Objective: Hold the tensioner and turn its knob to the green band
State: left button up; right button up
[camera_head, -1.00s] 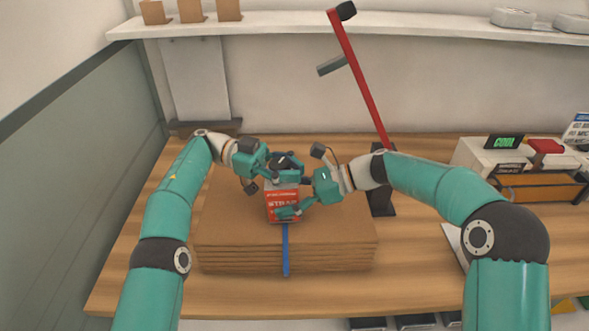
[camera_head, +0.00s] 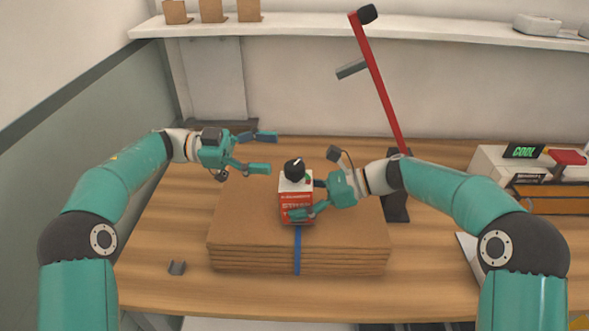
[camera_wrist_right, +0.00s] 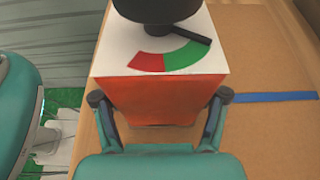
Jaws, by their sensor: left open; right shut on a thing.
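The tensioner (camera_head: 294,200) is a red box with a white top, standing on the cardboard stack. Its black knob (camera_head: 294,168) is on top. In the right wrist view the knob's pointer (camera_wrist_right: 190,32) points right, its tip at the right end of the green band (camera_wrist_right: 185,55); a red band (camera_wrist_right: 147,61) lies left of the green. My right gripper (camera_head: 307,198) is shut on the tensioner's body, one finger on each side. My left gripper (camera_head: 262,152) is open and empty, apart from the knob, to its upper left.
A blue strap (camera_head: 297,252) runs down the front of the cardboard stack (camera_head: 340,240). A red lever (camera_head: 378,85) on a dark stand rises behind my right gripper. A box with a "COOL" display (camera_head: 523,151) stands right.

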aim_at(294, 170)
pick_arm(q)
jog(key=s+a+f+n+t, duration=0.3)
jog(key=a+n+t, duration=0.3)
jog(key=shift+n+y, duration=0.3)
jog(key=shift+n, duration=0.2)
jog(key=x, duration=0.8)
jog(key=s+x, duration=0.1)
jog(key=x, duration=0.3)
jog(key=shift+w+d+f, duration=0.1)
jog(key=shift+d+f, duration=0.05)
jog(key=shift+f, duration=0.1)
jog(key=c, duration=1.2)
